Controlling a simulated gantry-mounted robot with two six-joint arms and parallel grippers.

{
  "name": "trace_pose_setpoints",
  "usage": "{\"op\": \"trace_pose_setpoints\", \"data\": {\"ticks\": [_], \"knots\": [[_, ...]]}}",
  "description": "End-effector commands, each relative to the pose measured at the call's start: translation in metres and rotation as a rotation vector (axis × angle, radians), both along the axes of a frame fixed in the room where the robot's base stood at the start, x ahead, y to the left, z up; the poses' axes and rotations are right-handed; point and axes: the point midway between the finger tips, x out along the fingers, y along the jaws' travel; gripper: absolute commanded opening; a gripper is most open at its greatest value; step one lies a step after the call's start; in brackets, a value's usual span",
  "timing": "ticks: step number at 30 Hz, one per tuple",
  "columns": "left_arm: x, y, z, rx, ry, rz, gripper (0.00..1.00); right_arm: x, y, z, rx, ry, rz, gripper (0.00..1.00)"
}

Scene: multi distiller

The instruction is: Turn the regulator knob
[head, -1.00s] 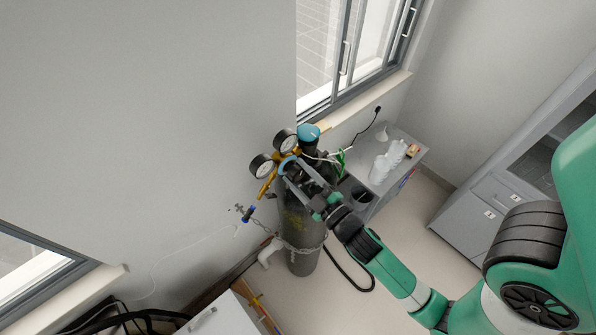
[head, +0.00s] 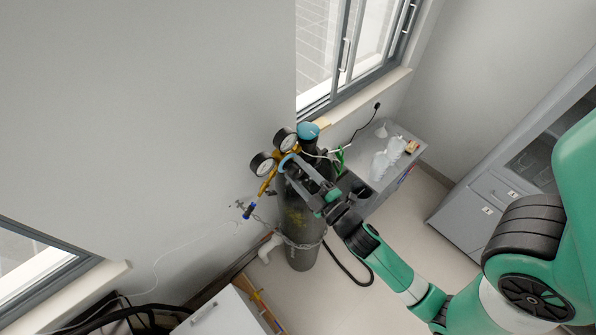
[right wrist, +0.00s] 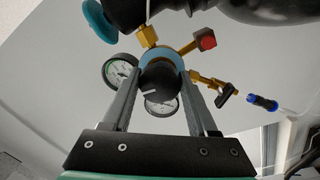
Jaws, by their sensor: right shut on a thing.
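The regulator on the gas cylinder (head: 300,257) has brass fittings and two round gauges, one (head: 263,164) lower left and one (head: 285,139) above it. The regulator knob (right wrist: 157,84) is dark with a white mark and sits in front of a light blue ring (right wrist: 155,60). My right gripper (head: 290,168) reaches in from the right, and its fingers are shut on the knob. In the right wrist view the two fingers (right wrist: 157,92) stand on either side of the knob. In the head view the gripper mostly hides the knob. My left gripper is not in view.
A blue valve cap (head: 309,131) tops the cylinder close to the gripper. A chain (head: 300,245) loops around the cylinder. A grey side table (head: 400,165) with plastic bottles stands behind it, under the window. The floor to the right is clear.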

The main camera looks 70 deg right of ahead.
Motion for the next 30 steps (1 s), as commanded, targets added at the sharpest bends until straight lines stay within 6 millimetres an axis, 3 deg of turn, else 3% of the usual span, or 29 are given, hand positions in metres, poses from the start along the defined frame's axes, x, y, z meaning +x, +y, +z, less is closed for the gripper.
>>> {"op": "trace_pose_setpoints", "data": {"ticks": [1, 5, 6, 17, 21, 28, 30], "knots": [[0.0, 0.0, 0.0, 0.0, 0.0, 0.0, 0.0, 0.0, 0.0, 0.002, -0.003, -0.005, 0.001, 0.63], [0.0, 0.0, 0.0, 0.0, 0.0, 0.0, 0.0, 0.0, 0.0, 0.002, -0.001, -0.004, 0.001, 0.86], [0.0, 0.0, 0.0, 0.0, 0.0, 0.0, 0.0, 0.0, 0.0, 0.002, -0.001, -0.004, 0.001, 0.88], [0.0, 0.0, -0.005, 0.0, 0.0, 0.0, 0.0, -0.006, 0.004, -0.002, 0.0, -0.002, 0.001, 0.88], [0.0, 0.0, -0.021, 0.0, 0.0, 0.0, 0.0, -0.027, 0.016, -0.008, 0.001, -0.001, 0.002, 0.88], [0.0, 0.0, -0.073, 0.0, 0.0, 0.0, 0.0, -0.077, 0.046, -0.017, 0.0, -0.001, 0.004, 0.88], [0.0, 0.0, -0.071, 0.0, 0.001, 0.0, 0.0, -0.084, 0.051, -0.012, 0.001, 0.003, 0.004, 0.88]]}}
